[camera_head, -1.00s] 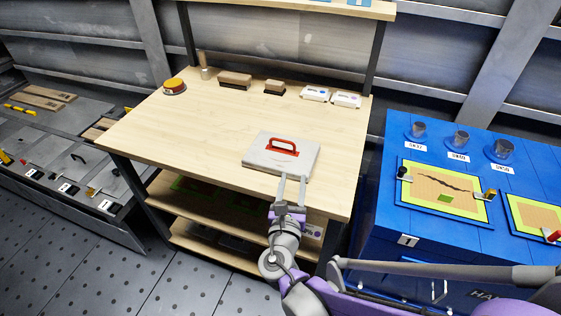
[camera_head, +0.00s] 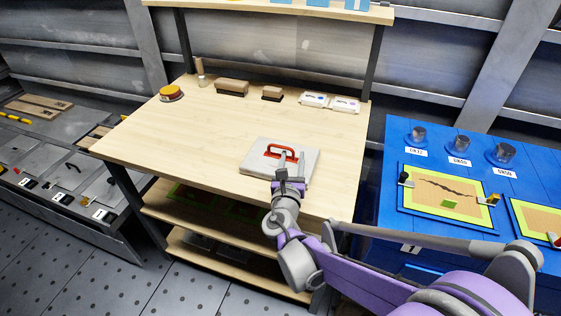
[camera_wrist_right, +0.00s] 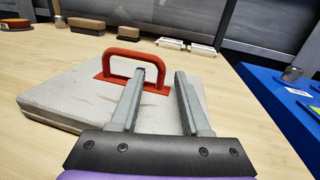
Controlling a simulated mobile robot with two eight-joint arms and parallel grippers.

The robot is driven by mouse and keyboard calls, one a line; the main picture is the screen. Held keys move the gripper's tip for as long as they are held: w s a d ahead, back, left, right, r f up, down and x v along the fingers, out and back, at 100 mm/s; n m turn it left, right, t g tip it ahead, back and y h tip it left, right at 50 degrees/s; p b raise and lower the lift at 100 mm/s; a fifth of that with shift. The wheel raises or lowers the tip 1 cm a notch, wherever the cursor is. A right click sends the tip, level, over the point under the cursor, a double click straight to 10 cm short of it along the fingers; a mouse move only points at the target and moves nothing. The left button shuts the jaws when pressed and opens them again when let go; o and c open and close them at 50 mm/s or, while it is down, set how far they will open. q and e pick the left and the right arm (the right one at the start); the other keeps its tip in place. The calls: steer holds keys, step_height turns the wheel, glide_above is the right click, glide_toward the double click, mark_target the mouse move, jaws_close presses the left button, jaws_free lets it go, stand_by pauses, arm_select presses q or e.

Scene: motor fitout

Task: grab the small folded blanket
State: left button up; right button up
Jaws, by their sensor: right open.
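The small folded blanket (camera_head: 252,158) is a flat, pale grey-white square with a red handle (camera_head: 293,149) standing up on top. It lies near the front edge of the wooden workbench. In the right wrist view the blanket (camera_wrist_right: 62,98) spreads under and left of the fingers, and the red handle (camera_wrist_right: 124,54) arches just ahead of them. My right gripper (camera_head: 291,158) is open, its fingers over the blanket close to the handle. In the wrist view the gripper (camera_wrist_right: 161,75) has nothing between its fingers; I cannot tell whether a finger touches the handle. My left gripper is not in view.
The wooden workbench (camera_head: 180,130) is mostly clear. A yellow-red round item (camera_head: 171,92), brown brushes (camera_head: 232,87) and white packs (camera_head: 330,102) stand along its back. A blue cabinet (camera_head: 385,200) with panels is at right. A shelf (camera_head: 330,8) spans above the bench.

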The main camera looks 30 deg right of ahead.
jaws_close()
steer(key=shift+s, duration=0.1)
stand_by(1.2)
